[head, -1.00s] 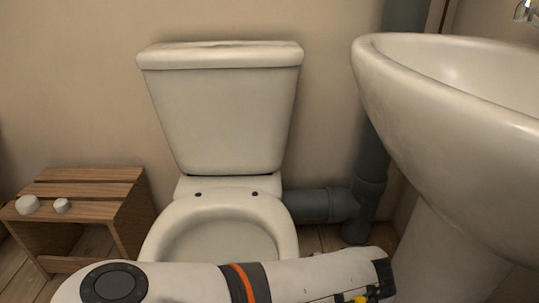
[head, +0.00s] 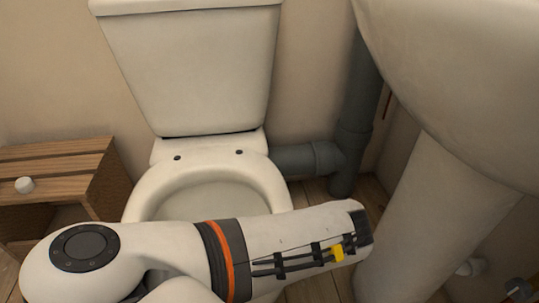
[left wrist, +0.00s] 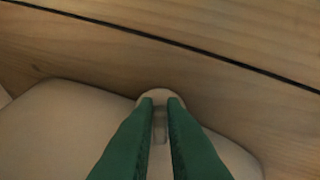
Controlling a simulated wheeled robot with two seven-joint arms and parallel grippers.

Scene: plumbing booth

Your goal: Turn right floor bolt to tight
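The toilet (head: 190,75) stands against the wall in the head view. My left arm lies across its front and hides the floor bolts there. In the left wrist view the green fingers of my left gripper (left wrist: 161,102) point down at the edge of the pale toilet foot (left wrist: 60,125). A small grey bolt (left wrist: 160,125) stands between the fingers, at a pale rounded lug of the foot. The fingers flank it closely and it fills the narrow gap. How tight the bolt is cannot be seen. My right gripper is not in view.
The sink (head: 450,90) and its pedestal (head: 430,220) stand at the right. A grey waste pipe (head: 350,130) runs behind, between toilet and sink. A wooden stool (head: 60,160) with a white cap (head: 24,185) is at the left. Plank floor (left wrist: 230,30) lies beside the foot.

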